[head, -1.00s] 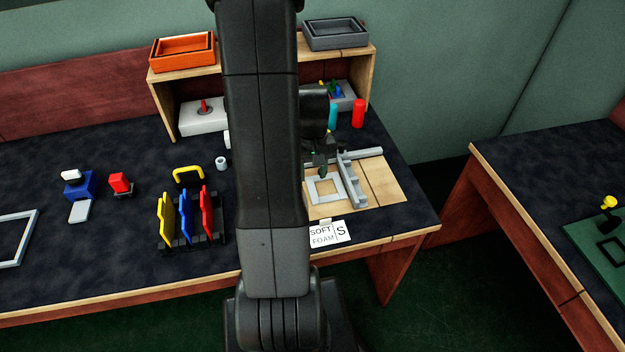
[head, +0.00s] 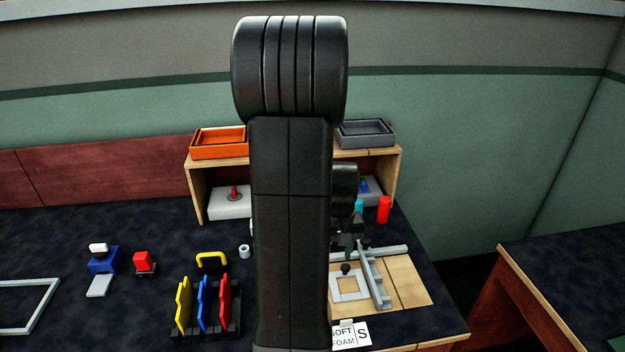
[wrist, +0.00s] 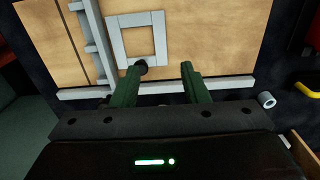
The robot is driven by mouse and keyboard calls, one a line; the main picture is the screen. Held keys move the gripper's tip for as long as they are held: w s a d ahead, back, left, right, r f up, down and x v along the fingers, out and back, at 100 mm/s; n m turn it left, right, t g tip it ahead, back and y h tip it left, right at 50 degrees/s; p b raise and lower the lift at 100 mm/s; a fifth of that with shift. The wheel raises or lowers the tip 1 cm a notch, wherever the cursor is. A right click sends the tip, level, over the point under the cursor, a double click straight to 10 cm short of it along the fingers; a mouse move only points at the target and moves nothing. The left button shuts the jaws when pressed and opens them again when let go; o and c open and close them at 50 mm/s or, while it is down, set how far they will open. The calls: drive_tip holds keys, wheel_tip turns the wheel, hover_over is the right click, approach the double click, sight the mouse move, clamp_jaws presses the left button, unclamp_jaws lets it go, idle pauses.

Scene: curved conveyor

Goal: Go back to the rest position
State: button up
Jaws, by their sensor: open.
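My gripper (head: 350,232) hangs over the back part of the wooden board (head: 410,280), partly hidden by my arm in the head view. In the wrist view its two green fingers (wrist: 158,75) stand apart with nothing held between them. A light grey square frame (head: 335,287) lies on the board, with a small black knob (head: 346,269) at its back edge. In the wrist view the knob (wrist: 141,66) shows right by the left fingertip; I cannot tell if they touch. My raised arm covers the middle of the head view.
Grey rails (head: 378,283) border the frame. A wooden shelf (head: 394,180) behind carries an orange tray (head: 219,150) and a grey tray (head: 364,140). A red cylinder (head: 384,210) stands near the gripper. A rack with coloured plates (head: 204,305) and a yellow handle (head: 211,257) stand left.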

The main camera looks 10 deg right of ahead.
wheel_tip(320, 180, down, 11)
drive_tip(key=shift+f+b, duration=0.1)
drive_tip(key=shift+b, duration=0.2)
drive_tip(key=shift+w+r, duration=0.1)
drive_tip(key=shift+r, duration=0.75)
drive_tip(key=shift+f, duration=0.1)
